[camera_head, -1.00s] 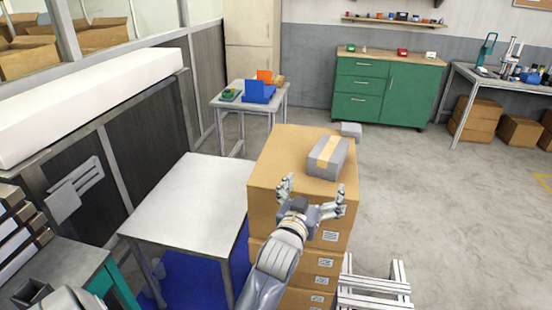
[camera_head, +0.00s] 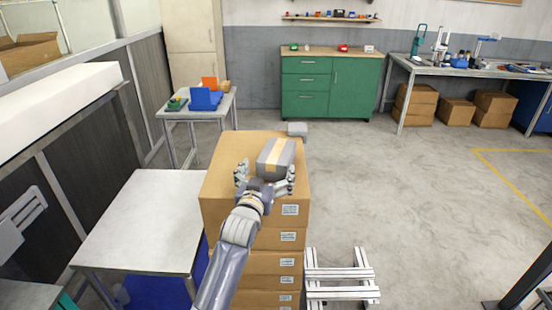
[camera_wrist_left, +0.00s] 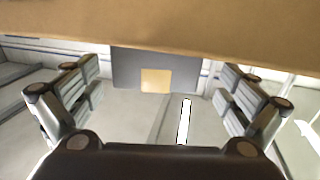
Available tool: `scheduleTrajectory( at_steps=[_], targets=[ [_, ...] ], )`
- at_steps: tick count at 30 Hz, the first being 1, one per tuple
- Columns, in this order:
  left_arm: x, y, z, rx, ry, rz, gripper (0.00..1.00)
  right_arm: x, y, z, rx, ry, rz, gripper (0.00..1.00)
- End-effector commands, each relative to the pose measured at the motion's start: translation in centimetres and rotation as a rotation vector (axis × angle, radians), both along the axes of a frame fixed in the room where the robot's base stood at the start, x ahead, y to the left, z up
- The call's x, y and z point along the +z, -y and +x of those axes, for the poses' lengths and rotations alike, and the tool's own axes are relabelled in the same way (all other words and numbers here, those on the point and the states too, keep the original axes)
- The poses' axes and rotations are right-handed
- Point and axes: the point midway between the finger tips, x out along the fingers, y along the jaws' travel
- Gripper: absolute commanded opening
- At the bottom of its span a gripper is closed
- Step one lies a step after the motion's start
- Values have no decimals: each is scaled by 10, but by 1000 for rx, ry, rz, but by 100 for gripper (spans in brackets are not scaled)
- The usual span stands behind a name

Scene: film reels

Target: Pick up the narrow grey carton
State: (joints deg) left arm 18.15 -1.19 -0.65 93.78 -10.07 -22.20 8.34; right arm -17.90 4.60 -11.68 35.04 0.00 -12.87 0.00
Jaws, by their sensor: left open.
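The narrow grey carton (camera_head: 277,153) with a tan tape strip lies on top of a stack of brown cartons (camera_head: 222,190). My left gripper (camera_head: 266,176) is open at its near end, with one finger to its left and one by its right side. In the left wrist view the carton's grey end (camera_wrist_left: 185,68) with its tan tape patch shows between the spread fingers of my left gripper (camera_wrist_left: 160,85). I cannot tell whether the fingers touch it. My right gripper is in neither current view.
A smaller grey box (camera_head: 297,129) shows just behind the stack. A bare pale table (camera_head: 145,215) stands to the left, and a white slatted rack (camera_head: 340,275) sits low to the right. A green cabinet (camera_head: 330,85) stands at the back wall. The floor on the right is largely clear.

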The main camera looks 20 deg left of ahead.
Motion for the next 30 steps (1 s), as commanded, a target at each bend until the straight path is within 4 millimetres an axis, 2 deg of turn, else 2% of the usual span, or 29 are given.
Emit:
scheduleTrajectory(
  at_steps=[4,9,20,21,23,28,29,30],
  targets=[
    [6,1,19,0,-1,-1,98,14,2,9,-2,14,-2,95],
    [4,1,37,0,0,-2,98,19,2,22,-4,35,-1,95],
    [2,0,45,-1,1,-1,98,20,2,22,-5,34,0,95],
    [2,0,45,-1,1,-1,96,20,2,20,-5,31,-1,95],
    [2,1,45,-1,0,-1,82,20,2,18,-5,28,-1,95],
    [2,0,45,-1,0,-1,44,19,0,14,-5,21,1,95],
    [2,0,45,-1,0,-1,39,19,0,14,-5,21,2,95],
    [2,0,45,-1,0,-1,39,19,-1,14,-5,21,2,95]
  ],
)
